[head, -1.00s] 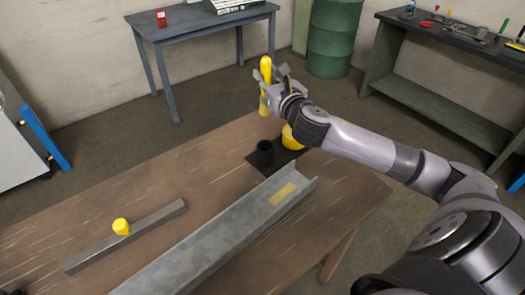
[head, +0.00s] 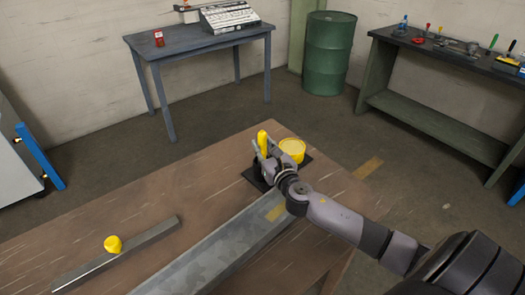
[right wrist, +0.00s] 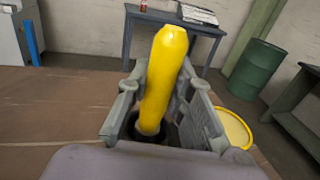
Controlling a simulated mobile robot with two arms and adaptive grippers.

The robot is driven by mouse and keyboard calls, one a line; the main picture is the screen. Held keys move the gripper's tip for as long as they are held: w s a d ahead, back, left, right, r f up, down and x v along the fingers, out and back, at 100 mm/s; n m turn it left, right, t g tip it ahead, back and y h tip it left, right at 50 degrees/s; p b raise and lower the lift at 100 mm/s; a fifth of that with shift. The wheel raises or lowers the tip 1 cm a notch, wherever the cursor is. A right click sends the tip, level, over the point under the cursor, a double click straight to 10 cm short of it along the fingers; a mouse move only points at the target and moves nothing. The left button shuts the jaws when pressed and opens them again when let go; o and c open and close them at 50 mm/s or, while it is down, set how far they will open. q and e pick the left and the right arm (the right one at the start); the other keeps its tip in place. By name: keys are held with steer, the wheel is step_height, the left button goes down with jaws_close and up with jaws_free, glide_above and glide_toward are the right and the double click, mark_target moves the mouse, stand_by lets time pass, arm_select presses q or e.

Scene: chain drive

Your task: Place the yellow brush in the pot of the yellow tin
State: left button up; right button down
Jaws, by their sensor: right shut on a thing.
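The yellow brush (head: 262,142) is in my right gripper (head: 269,158), which is shut on it. The brush stands nearly upright, tilted a little in the right wrist view (right wrist: 163,80). Its lower end is at the mouth of the dark pot (right wrist: 133,124); I cannot tell how deep it reaches inside. The gripper hides most of the pot in the head view. The yellow tin (head: 291,149) stands just right of the gripper on the black mat (head: 252,178), and its pale top shows in the right wrist view (right wrist: 234,128). My left gripper is not in view.
A grey metal channel (head: 225,248) lies on the brown table (head: 180,195) in front of the mat. A thin metal bar (head: 150,243) with a yellow piece (head: 113,243) lies at left. The table between bar and mat is clear.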

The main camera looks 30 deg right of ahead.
steer(key=shift+f, duration=0.65)
steer(key=c, duration=1.4)
jaws_free()
